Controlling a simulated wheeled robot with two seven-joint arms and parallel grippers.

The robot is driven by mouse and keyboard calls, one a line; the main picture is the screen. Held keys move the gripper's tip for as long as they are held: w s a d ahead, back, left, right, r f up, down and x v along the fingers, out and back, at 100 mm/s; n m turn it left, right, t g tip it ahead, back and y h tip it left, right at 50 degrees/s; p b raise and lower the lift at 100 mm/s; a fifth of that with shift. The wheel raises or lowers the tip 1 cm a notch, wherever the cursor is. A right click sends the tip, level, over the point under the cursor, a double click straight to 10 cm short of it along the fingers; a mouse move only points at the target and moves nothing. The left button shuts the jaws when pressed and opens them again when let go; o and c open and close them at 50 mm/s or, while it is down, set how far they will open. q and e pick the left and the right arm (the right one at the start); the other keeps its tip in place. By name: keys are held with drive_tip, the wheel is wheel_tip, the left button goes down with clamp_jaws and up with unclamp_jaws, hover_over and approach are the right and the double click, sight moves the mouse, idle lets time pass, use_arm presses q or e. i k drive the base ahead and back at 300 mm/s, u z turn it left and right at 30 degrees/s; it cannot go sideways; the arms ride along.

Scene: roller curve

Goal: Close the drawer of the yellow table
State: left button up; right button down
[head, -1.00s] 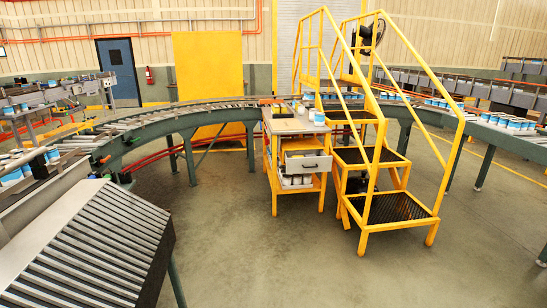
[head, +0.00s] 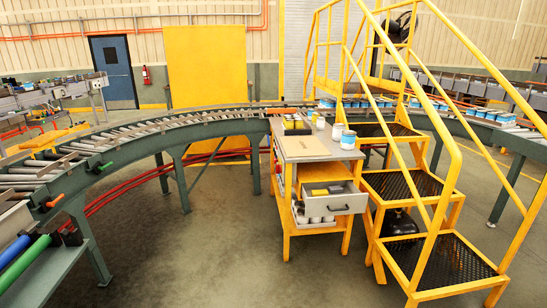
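The yellow table (head: 313,152) stands right of the middle in the head view, with a grey top and yellow legs. Its drawer (head: 333,202) has a light grey front with a dark handle and is pulled out toward the front right. Dark and yellow items lie inside the drawer. Neither of my grippers shows in this view.
A yellow stair platform (head: 432,245) stands close to the table's right side. A curved roller conveyor (head: 190,125) runs behind and to the left. Cans and jars (head: 342,135) stand on the table top. The floor (head: 200,250) in front and left is clear.

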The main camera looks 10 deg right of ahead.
sight(351, 201)
drive_tip(key=i, duration=2.85)
drive_tip(key=z, duration=0.5)
